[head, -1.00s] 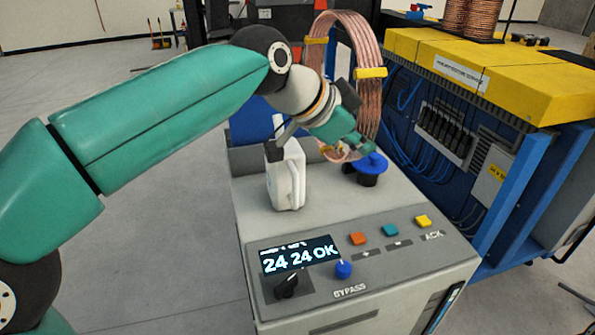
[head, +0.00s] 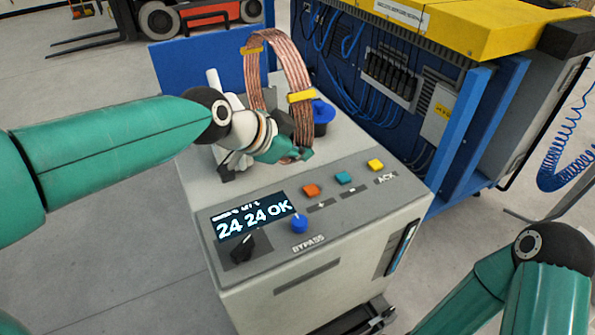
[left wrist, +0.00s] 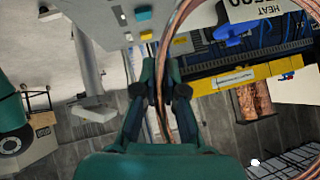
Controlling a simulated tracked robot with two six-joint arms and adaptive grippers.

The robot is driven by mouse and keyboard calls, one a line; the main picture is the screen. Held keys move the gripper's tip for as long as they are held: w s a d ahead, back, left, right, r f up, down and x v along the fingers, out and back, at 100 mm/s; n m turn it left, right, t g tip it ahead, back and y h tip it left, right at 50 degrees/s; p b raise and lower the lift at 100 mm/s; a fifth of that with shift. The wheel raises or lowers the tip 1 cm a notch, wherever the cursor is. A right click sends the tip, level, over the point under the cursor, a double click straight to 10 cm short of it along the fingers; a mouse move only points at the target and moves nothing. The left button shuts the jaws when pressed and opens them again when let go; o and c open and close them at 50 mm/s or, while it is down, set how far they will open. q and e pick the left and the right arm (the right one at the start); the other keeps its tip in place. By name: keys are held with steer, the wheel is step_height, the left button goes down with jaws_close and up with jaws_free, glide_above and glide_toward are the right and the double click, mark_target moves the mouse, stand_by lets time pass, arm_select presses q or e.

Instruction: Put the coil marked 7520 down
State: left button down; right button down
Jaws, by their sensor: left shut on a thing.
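The copper coil (head: 299,72), a ring of several tubes with yellow bands, stands upright over the top of the grey cabinet (head: 345,160). My left gripper (head: 301,155) is shut on its lower part. In the left wrist view the coil (left wrist: 166,85) passes between the fingers (left wrist: 163,78). The coil's marking cannot be read. Whether its lower edge touches the cabinet top is hidden by the gripper. Only links of my right arm show at the lower right; its gripper is out of view.
A white bottle (head: 216,82) stands behind my left wrist, largely hidden. A black post with a blue top (head: 323,110) is close behind the coil. The control panel with display (head: 253,217) and buttons is in front. A blue rack with yellow top (head: 440,25) stands right.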

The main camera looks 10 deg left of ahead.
arm_select(q)
steer(key=shift+f+b, duration=0.35)
steer(key=shift+f, duration=2.35)
steer(key=c, duration=1.6)
jaws_free()
steer(key=shift+s+f, duration=0.1)
steer(key=shift+f, duration=0.05)
steer(key=o, duration=0.4)
steer(key=shift+c, duration=0.2)
